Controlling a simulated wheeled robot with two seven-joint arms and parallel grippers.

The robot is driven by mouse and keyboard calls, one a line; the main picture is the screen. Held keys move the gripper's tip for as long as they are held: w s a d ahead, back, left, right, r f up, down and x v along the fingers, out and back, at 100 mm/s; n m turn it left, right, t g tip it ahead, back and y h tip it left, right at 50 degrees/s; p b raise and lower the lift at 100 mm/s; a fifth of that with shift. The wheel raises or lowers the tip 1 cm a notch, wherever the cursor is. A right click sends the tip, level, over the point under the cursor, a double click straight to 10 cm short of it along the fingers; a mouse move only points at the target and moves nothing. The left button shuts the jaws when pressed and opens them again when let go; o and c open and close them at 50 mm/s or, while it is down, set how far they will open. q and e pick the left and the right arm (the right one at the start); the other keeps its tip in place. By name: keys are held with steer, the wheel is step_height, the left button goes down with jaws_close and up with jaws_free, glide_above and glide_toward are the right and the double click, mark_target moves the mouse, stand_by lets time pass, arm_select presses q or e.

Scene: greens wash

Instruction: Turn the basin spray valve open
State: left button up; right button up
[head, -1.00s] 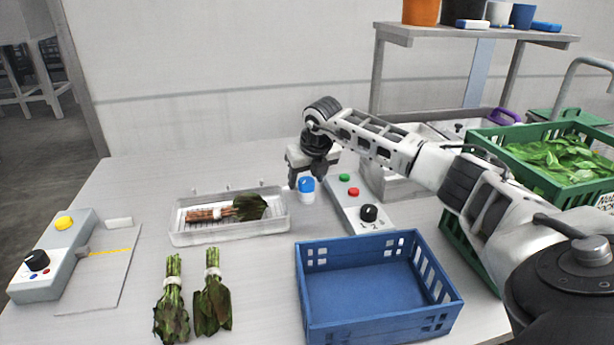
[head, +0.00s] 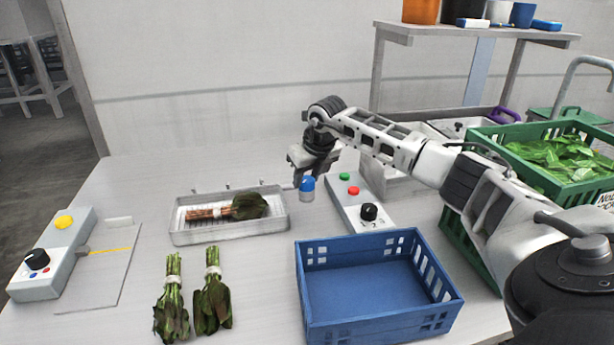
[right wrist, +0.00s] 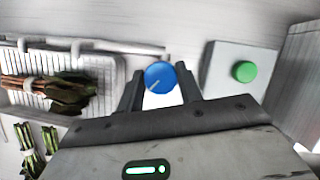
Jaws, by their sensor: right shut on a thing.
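The spray valve is a blue knob (head: 307,183) on a white base, standing to the right of the basin. My right gripper (head: 304,177) reaches it from behind and above. In the right wrist view the blue knob (right wrist: 159,77) sits between the two dark fingers of the right gripper (right wrist: 164,88), which is shut on it. A light mark shows on the knob's face. The pale basin (head: 230,233) holds a banded leafy bundle (head: 230,208), and small nozzles line its back edge. My left gripper is out of view.
A grey box with green and red buttons (head: 353,190) and a black dial stands right of the knob. A blue crate (head: 375,322) is in front. Two leafy bundles (head: 171,300) lie front left, near a second control box (head: 45,260). A green crate (head: 560,185) holds leaves.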

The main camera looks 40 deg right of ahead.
steer(key=n+y, duration=0.2)
steer(key=n, duration=0.3)
steer(key=shift+d+r, duration=0.1)
steer(key=shift+d, duration=0.05)
steer(key=n+y, duration=0.1)
steer(key=n, duration=0.3)
steer(key=shift+w+g, duration=0.1)
steer(key=shift+g, duration=0.2)
steer(key=n+g+y+b, duration=0.1)
steer(key=n, duration=0.2)
steer(key=shift+b, duration=0.35)
steer(key=n+b, duration=0.1)
steer(key=n, duration=0.1)
steer(key=shift+w+n+g+y, duration=0.1)
steer(key=shift+n+g+y, duration=0.2)
steer(key=shift+g+y, duration=0.1)
steer(key=shift+n+b, duration=0.5)
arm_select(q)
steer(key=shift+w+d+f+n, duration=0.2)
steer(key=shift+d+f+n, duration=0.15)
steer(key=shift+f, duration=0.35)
arm_select(e)
steer(key=shift+n+g, duration=0.3)
steer(key=shift+n, duration=0.1)
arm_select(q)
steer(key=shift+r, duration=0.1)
